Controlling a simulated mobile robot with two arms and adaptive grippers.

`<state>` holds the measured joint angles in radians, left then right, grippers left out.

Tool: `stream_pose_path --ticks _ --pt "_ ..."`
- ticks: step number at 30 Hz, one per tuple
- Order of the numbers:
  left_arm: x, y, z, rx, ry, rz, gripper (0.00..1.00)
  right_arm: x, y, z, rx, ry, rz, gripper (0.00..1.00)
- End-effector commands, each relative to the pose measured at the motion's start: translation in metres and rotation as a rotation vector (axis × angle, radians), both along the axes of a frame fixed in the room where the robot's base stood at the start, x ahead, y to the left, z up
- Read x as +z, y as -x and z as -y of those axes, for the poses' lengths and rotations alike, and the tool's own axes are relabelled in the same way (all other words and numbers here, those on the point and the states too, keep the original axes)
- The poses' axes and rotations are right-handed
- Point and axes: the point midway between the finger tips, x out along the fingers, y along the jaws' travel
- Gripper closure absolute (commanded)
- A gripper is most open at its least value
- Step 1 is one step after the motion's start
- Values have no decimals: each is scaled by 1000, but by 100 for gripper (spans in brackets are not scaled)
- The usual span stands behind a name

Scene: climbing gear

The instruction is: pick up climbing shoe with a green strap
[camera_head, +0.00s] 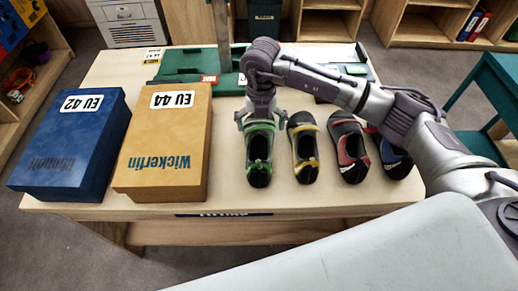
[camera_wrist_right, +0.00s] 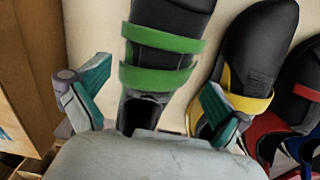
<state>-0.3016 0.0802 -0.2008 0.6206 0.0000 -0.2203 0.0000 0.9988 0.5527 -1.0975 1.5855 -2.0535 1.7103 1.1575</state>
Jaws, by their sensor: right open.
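My left gripper is not in view.
A shoe with yellow trim (camera_head: 305,158) lies close to the right, then a red-trimmed shoe (camera_head: 350,155) and a blue one (camera_head: 394,162). A tan box (camera_head: 183,125) and a blue box (camera_head: 65,145) stand on the left. A green tray-like object (camera_head: 180,66) lies behind.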

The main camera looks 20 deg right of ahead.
Motion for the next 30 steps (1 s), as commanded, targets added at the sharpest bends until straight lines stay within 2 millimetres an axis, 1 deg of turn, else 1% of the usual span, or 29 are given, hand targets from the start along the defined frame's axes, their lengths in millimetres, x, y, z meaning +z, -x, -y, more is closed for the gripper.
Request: stream_pose_path --ticks 1,3,8,13,16,20,25,26,30 --pt "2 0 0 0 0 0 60 -6 1 0 0 -1 -3 0" --pt "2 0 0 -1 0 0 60 -12 0 0 1 -1 -1 0" --pt "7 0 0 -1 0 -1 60 -22 3 -2 2 -2 -3 0" --pt "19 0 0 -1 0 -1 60 -46 9 -8 2 -1 -4 0" --pt "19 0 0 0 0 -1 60 -60 8 -8 1 -3 -2 0" --pt "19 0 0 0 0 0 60 -67 7 -7 2 -1 0 0" --pt "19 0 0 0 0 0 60 -68 7 -7 2 -2 1 0" --pt "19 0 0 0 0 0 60 -68 7 -8 2 -2 1 2" --pt "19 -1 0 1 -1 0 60 -67 7 -8 2 -2 1 25"
